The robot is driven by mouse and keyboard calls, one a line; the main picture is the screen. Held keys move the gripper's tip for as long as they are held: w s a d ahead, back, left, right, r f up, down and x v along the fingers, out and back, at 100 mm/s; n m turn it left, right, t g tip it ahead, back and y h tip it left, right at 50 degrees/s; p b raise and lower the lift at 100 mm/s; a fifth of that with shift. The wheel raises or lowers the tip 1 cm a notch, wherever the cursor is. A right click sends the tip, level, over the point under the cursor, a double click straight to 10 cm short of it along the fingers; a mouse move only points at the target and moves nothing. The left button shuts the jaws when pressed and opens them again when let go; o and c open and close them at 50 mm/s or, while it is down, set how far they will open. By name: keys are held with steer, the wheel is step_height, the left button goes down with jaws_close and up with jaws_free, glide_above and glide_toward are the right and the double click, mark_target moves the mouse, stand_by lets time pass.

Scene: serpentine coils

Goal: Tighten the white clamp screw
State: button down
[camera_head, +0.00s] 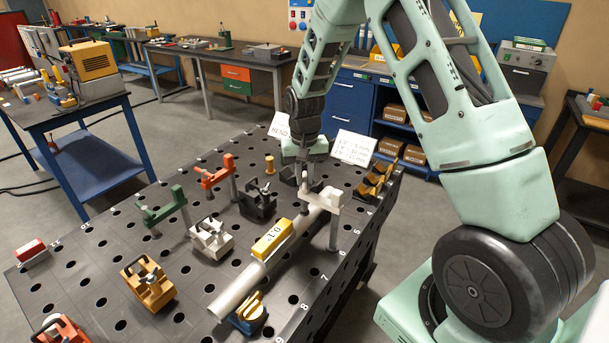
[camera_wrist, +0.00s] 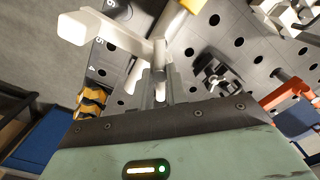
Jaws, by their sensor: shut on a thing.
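The white clamp (camera_head: 333,232) stands upright on the dark perforated table, with its arm reaching over the far end of a grey pipe (camera_head: 236,292). My gripper (camera_head: 304,182) points down at the free end of the clamp's arm, where the screw is, and is shut on the screw. In the wrist view the white clamp (camera_wrist: 112,36) runs from upper left to the fingers of my gripper (camera_wrist: 160,88). The screw itself is mostly hidden between the fingers.
A yellow block marked 0.1° (camera_head: 272,240) sits on the pipe. A green clamp (camera_head: 162,208), an orange clamp (camera_head: 215,177) and several small blocks stand on the perforated table (camera_head: 85,255). White sign cards (camera_head: 353,147) stand at its back edge.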

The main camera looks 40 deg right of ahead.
steer(key=shift+w+m, duration=0.1)
steer(key=shift+m, duration=0.3)
steer(key=m, duration=0.4)
steer(key=shift+r+m+b, duration=0.1)
steer(key=shift+m+b, duration=0.25)
steer(key=shift+m, duration=0.05)
steer(key=m+p, duration=0.1)
steer(key=m, duration=0.5)
steer(key=shift+r, duration=0.1)
steer(key=m+p, duration=0.2)
steer(key=m, duration=0.3)
steer(key=shift+m+p, duration=1.1)
steer(key=shift+m, duration=0.9)
steer(key=c, duration=1.4)
jaws_free()
steer(key=shift+o, duration=0.2)
